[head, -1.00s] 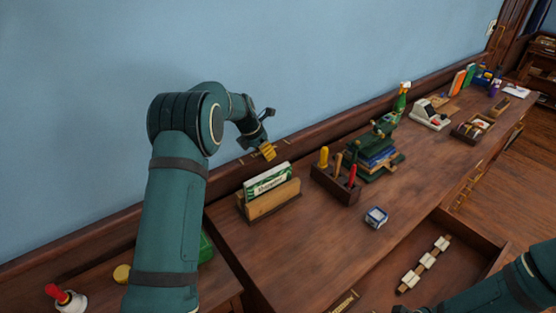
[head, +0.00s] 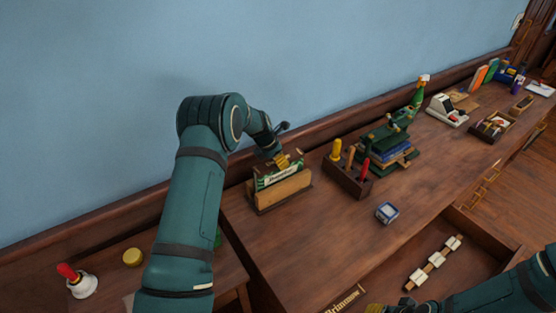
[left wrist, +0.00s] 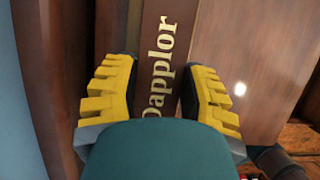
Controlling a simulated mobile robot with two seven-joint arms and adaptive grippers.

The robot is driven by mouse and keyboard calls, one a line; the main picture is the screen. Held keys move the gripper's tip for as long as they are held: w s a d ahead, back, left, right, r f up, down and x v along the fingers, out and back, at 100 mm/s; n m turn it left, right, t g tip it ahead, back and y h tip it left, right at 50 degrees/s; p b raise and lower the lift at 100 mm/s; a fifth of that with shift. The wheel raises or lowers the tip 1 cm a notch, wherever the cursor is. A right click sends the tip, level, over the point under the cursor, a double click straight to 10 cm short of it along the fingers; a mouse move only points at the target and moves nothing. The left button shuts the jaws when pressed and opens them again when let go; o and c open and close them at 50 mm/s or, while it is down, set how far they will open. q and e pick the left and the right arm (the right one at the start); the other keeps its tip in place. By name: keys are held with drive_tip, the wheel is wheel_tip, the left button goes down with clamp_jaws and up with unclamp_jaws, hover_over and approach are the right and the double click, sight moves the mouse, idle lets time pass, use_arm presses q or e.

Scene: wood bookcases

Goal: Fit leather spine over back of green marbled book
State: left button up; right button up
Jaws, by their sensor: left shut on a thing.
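The green marbled book (head: 277,178) with a white label stands in a wooden holder (head: 283,190) on the desk. My left gripper (head: 284,160) is right over the top of the book. In the left wrist view its yellow fingers (left wrist: 156,95) are shut on the brown leather spine (left wrist: 162,45), which bears gold lettering reading "Dapplor". In that view the book is hidden, so I cannot tell whether the spine sits on it. My right gripper (head: 375,308) only partly shows at the bottom edge, beside a brown "Brimmow" strip (head: 345,299).
A tool rack (head: 347,178) with colored handles and a green press (head: 388,150) stand right of the holder. A small blue-and-white box (head: 387,212) is in front. An open drawer (head: 465,262) holds a strip with white blocks.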

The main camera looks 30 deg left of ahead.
use_arm(q)
drive_tip(key=shift+f+b, duration=0.3)
drive_tip(key=shift+f, duration=0.25)
drive_tip(key=o, duration=0.9)
drive_tip(key=shift+o, duration=0.2)
drive_tip(key=shift+r, duration=0.1)
